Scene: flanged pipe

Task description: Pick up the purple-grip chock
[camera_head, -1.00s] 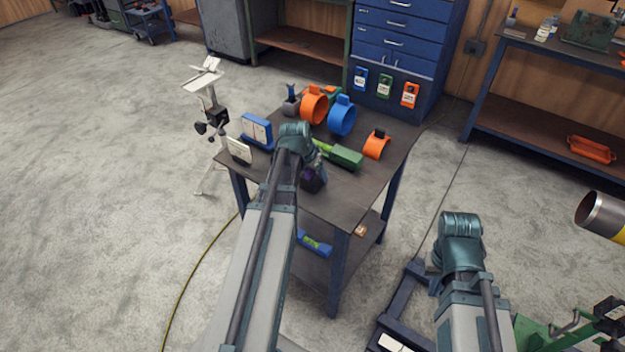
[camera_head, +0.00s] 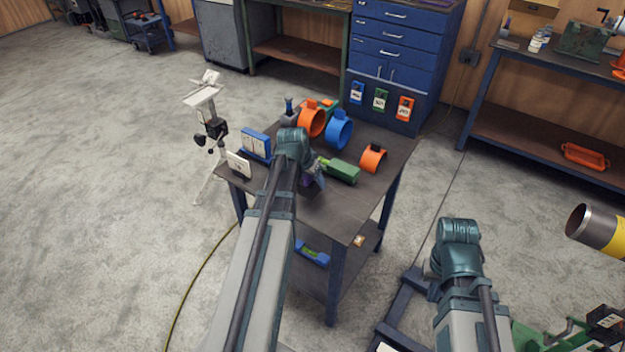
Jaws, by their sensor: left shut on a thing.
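The purple-grip chock (camera_head: 307,182) shows only in part, as a small dark purple patch under my left wrist at the front of the work table. My left gripper (camera_head: 314,174) is at the chock and shut on it; its fingers are mostly hidden behind my wrist. I cannot tell whether the chock touches the table. My right arm is at the lower right, off the table, and its gripper fingers are hidden behind its wrist.
The table (camera_head: 345,215) also holds a green block (camera_head: 342,172) close right of my left gripper, orange (camera_head: 311,122) and blue (camera_head: 340,132) rings, a small orange ring (camera_head: 373,158) and a blue-white case (camera_head: 256,146). A pipe (camera_head: 595,230) is at far right.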

